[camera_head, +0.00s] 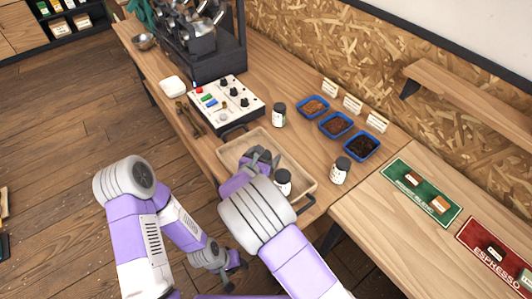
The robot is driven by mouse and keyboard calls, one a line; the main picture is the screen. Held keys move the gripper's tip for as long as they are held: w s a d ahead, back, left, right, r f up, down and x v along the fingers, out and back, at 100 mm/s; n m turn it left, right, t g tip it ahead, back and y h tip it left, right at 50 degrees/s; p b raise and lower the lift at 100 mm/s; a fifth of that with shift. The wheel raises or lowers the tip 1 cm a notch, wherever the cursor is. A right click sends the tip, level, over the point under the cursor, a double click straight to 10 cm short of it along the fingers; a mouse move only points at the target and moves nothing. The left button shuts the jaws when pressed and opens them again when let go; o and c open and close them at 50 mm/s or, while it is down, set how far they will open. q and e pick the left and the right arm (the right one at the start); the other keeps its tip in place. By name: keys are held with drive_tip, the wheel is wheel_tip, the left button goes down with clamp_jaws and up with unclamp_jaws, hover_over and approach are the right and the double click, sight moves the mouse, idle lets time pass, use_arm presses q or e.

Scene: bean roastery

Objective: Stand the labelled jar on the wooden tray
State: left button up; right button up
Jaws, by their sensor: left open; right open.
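The wooden tray (303,164) lies near the front edge of the bench, partly hidden by my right arm. A dark-lidded jar (283,184) appears to stand upright inside it, its lower part hidden by my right wrist. Two similar jars are outside the tray: one with a visible label (340,173) on its right, and one (279,116) behind it. I cannot tell which is the labelled jar of the task. My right gripper (262,157) is open over the tray, left of the jar inside. My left gripper (231,281) is open, low beside the bench front.
A control panel (227,103) stands behind the tray's left end. Blue dishes of beans or grounds (336,125) sit at the back with small cards behind. A green mat (423,192) and a red mat (495,254) lie on the right bench. A shelf (470,92) juts from the wall.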

drive_tip(key=p+v, duration=0.1)
drive_tip(key=v, duration=0.9)
drive_tip(key=shift+s, duration=0.15)
drive_tip(key=shift+r, duration=0.1)
